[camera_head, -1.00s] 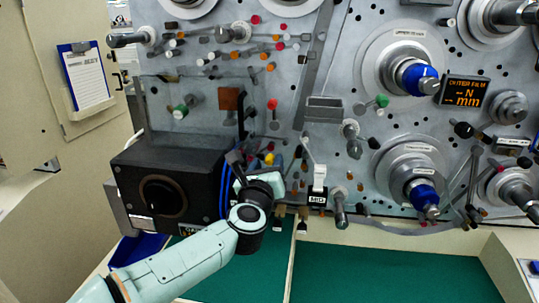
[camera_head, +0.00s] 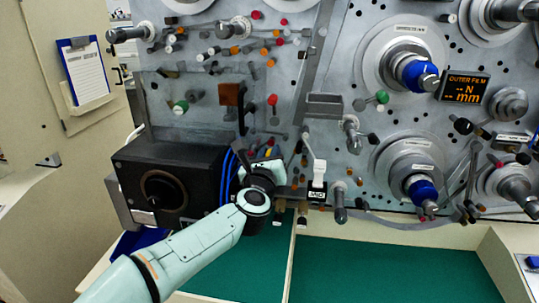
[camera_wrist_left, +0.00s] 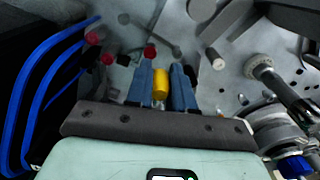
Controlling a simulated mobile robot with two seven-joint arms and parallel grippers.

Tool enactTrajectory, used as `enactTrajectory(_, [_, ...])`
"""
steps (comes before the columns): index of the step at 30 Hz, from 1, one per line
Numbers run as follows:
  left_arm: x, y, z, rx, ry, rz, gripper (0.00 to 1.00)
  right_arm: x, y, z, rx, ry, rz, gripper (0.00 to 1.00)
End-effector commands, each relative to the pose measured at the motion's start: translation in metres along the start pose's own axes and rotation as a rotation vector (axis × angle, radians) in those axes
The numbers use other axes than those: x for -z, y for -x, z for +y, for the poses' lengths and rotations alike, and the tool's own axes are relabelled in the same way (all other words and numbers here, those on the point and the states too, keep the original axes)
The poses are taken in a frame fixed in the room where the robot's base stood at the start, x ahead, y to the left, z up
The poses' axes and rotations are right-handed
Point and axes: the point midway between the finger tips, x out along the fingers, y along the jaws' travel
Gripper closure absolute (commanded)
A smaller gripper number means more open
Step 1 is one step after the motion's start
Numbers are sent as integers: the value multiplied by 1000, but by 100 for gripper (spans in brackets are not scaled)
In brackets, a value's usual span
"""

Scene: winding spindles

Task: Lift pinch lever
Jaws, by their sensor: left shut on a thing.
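My left gripper (camera_head: 266,164) reaches up to the lower part of the grey machine panel, just right of the black box. In the left wrist view, its two blue-grey fingers (camera_wrist_left: 161,74) are shut on a yellow cylindrical knob (camera_wrist_left: 161,86), which I take for the end of the pinch lever. The rest of that lever is hidden behind the fingers and wrist. In the head view the knob is small and mostly covered by the gripper. My right gripper is not in view.
The black box (camera_head: 168,185) with blue cables (camera_head: 227,172) stands close left of the gripper. Red-capped pegs (camera_wrist_left: 92,38) sit near the fingers. A white lever (camera_head: 318,172) and a grey post (camera_head: 340,206) stick out to the right. The green surface (camera_head: 380,270) below is clear.

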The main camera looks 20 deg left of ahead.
Motion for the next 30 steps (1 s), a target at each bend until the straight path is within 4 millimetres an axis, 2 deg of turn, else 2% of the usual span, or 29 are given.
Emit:
enactTrajectory(8, [0, 0, -7, 0, -109, 0, 100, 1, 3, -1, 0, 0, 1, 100])
enactTrajectory(30, [14, 0, -42, 1, -743, 1, 100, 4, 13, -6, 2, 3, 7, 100])
